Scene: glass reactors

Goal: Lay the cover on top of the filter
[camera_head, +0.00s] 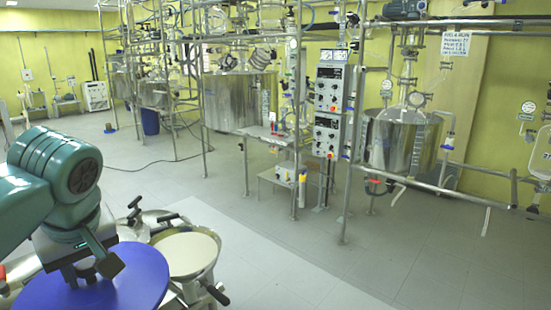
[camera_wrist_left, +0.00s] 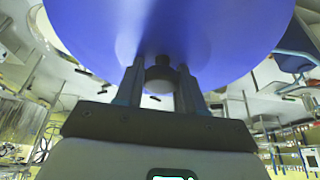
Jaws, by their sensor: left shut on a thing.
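The cover is a round blue disc (camera_head: 140,283) at the bottom left of the head view. It fills the top of the left wrist view (camera_wrist_left: 230,40). My left gripper (camera_head: 92,277) is shut on the dark knob (camera_wrist_left: 161,70) at the cover's centre, with one finger on each side. The filter (camera_head: 186,252) is a round metal vessel with a pale cream surface and black-handled clamps round its rim. It stands just beyond and to the right of the cover, which hides its near left part from the head camera. I cannot tell the height gap between them. My right gripper is not in view.
More metal rims with black clamp handles (camera_head: 135,203) stand behind my left gripper. Grey tiled floor (camera_head: 290,265) is clear to the right. Farther back are pipe frames, a steel reactor (camera_head: 402,140) and a control panel (camera_head: 327,133).

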